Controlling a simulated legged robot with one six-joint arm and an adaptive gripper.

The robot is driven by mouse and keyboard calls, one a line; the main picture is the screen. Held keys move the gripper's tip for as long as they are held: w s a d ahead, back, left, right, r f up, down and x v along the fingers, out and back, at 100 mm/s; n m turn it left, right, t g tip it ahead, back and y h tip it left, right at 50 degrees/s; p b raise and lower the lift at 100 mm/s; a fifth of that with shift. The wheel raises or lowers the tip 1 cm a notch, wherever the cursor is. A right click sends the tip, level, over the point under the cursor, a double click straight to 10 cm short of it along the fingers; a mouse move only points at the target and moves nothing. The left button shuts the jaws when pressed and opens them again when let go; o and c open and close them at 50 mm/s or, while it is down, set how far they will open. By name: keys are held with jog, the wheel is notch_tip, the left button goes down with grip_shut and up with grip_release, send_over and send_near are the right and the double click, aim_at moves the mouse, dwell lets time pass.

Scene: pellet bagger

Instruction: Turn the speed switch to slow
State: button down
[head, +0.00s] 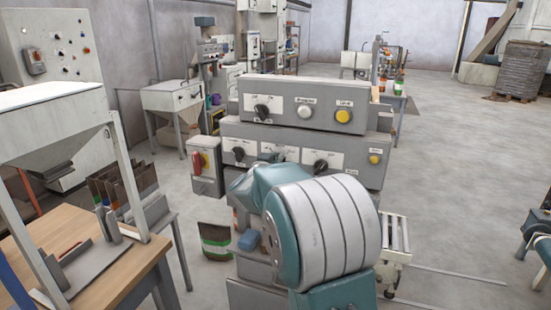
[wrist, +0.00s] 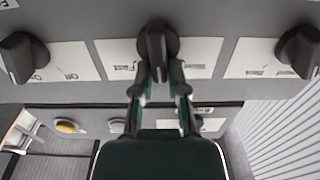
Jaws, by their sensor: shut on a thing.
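In the wrist view, a black rotary knob (wrist: 157,42) sits on a white label plate (wrist: 205,52) in the middle of a grey panel. The plate's lettering is partly readable as "Fast" and partly hidden. My gripper (wrist: 159,75) is shut on this knob, one finger on each side. The knob's grip bar points straight down in the wrist picture, between the fingers. In the head view my teal and grey arm covers this part of the lower panel (head: 279,153), and my gripper is hidden.
Similar black knobs flank it, left (wrist: 22,58) and right (wrist: 300,50). The upper panel carries another knob (head: 262,112), a white button (head: 305,111) and a yellow button (head: 343,116). A box with a red switch (head: 199,162) stands left. Open floor lies right.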

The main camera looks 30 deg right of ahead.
jog(key=shift+w+a+f+n, duration=0.1)
jog(key=shift+w+a+n, duration=0.1)
jog(key=shift+n, duration=1.4)
jog(key=shift+w+a+f+n, duration=0.1)
jog(key=shift+w+n, duration=0.05)
jog(key=shift+n, duration=1.45)
jog(key=shift+w+a+f+n, duration=0.1)
jog(key=shift+w+a+n, duration=0.1)
jog(key=shift+n, duration=1.4)
jog(key=c, duration=0.7)
grip_release()
jog(key=shift+o, duration=0.2)
jog(key=shift+w+d+f, duration=0.1)
jog(key=shift+w+d, duration=0.05)
jog(key=shift+d, duration=0.05)
